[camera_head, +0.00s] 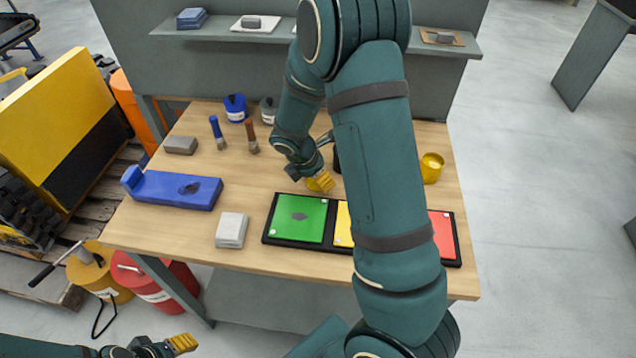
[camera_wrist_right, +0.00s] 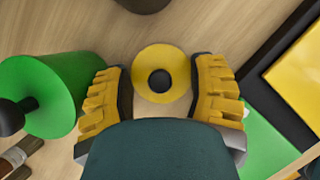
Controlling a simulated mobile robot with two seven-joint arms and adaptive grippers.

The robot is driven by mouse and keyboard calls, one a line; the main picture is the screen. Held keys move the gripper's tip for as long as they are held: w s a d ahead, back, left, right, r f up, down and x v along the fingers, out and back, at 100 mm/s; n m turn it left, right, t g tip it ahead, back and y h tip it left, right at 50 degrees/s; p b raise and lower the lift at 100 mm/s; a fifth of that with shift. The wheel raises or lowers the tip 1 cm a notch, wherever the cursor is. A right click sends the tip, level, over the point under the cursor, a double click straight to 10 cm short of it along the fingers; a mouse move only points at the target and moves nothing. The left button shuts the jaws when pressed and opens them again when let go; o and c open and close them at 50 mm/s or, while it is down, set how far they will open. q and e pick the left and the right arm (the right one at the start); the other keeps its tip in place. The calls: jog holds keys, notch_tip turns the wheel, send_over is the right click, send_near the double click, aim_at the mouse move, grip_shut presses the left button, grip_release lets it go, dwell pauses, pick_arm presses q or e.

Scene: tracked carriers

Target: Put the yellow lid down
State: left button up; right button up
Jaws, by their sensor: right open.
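The yellow lid (camera_wrist_right: 178,88) with its dark round knob shows in the right wrist view, between the fingertips of my right gripper (camera_wrist_right: 160,95). The gripper is open, with a finger on each side of the lid, and appears not to touch it. Wood shows around the lid. In the head view my right gripper (camera_head: 322,181) is low over the table, just behind the green panel, and the lid is mostly hidden there. My left gripper (camera_head: 182,343) is at the bottom left, off the table; its jaw opening is too small to tell.
A board with green (camera_head: 300,219), yellow (camera_head: 343,225) and red (camera_head: 443,235) panels lies at the table's front. A green knobbed object (camera_wrist_right: 60,90) stands left of the lid in the wrist view. A yellow cup (camera_head: 432,168) stands right. My right arm hides part of the table.

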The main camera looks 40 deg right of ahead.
grip_shut()
dwell(0.3)
